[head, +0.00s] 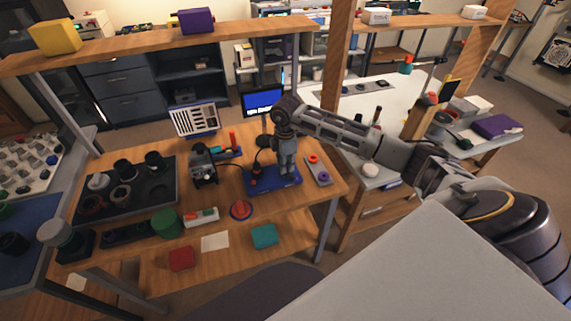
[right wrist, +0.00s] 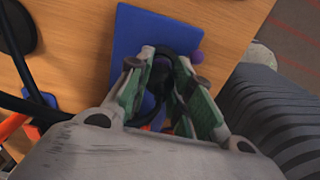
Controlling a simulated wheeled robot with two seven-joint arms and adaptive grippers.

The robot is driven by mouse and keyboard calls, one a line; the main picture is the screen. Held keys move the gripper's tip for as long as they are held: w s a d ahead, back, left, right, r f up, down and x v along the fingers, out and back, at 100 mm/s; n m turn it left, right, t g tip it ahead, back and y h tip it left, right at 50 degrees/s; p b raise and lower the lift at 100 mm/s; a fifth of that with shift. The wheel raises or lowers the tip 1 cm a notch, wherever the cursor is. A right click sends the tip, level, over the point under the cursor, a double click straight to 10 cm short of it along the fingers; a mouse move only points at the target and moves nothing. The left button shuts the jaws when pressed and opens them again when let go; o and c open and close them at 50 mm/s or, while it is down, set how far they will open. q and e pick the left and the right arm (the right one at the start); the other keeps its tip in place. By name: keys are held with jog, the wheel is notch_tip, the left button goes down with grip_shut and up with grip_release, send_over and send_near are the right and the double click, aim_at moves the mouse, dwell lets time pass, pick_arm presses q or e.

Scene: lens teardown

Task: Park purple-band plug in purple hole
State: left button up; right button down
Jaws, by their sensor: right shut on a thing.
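My right gripper (head: 286,182) points down over a blue plate (head: 262,187) on the wooden bench. In the right wrist view its fingers (right wrist: 170,92) are shut on a dark, round-ended piece between the green pads. Purple (right wrist: 196,59) shows beside the piece, matching the purple-band plug, but the fingers hide most of it and I cannot tell if it touches the plate. The blue plate also shows in the right wrist view (right wrist: 135,40). A grey strip (head: 317,168) right of the plate has an orange-red ring (head: 312,158) and a purple ring (head: 324,177). My left gripper is not in view.
A black tray with dark cylinders (head: 122,193) lies at the left. A small grey-black device (head: 203,164) stands left of the plate, and a dark cable (right wrist: 45,108) runs nearby. A red disc (head: 240,209) and teal block (head: 264,236) lie in front. A wooden post (head: 335,60) stands behind.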

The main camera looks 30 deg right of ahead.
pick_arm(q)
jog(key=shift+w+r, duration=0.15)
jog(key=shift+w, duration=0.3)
pick_arm(e)
jog(key=shift+r, duration=0.15)
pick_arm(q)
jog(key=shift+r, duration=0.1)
pick_arm(e)
jog(key=shift+r, duration=0.15)
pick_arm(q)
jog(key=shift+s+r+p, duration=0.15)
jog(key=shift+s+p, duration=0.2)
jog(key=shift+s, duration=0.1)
pick_arm(e)
jog(key=shift+r, duration=0.2)
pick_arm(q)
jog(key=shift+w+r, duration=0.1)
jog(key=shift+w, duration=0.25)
pick_arm(e)
jog(key=shift+r, duration=0.15)
pick_arm(q)
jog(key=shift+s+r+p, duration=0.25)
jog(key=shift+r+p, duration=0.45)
jog(key=shift+p, duration=0.1)
pick_arm(e)
jog(key=shift+r, duration=1)
